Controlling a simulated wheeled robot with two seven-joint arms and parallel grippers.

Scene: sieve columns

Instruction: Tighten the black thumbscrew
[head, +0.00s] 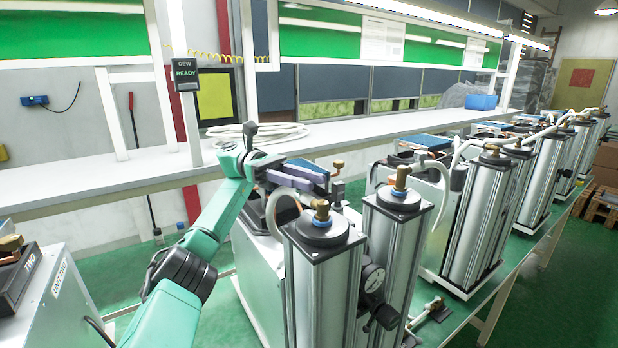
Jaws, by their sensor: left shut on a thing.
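My left arm is teal and comes in from the lower left. My left gripper (322,184) reaches right over the grey unit behind the nearest pair of metal columns. Its jaws are shut at a small black part (337,191), which looks like the black thumbscrew. The jaws hide much of it, so its seating cannot be told. A brass knob (338,165) stands just beside the fingertips. The nearest columns (325,280) have black caps with brass fittings. A round gauge (373,277) and a black knob (387,318) sit low between them. My right gripper is not in view.
More column units (483,215) stand in a row to the right, joined by pale hoses. Another unit (45,290) is at the lower left. A white shelf (130,183) runs behind, with a coiled hose (262,134) and a small "DEW READY" display (185,75).

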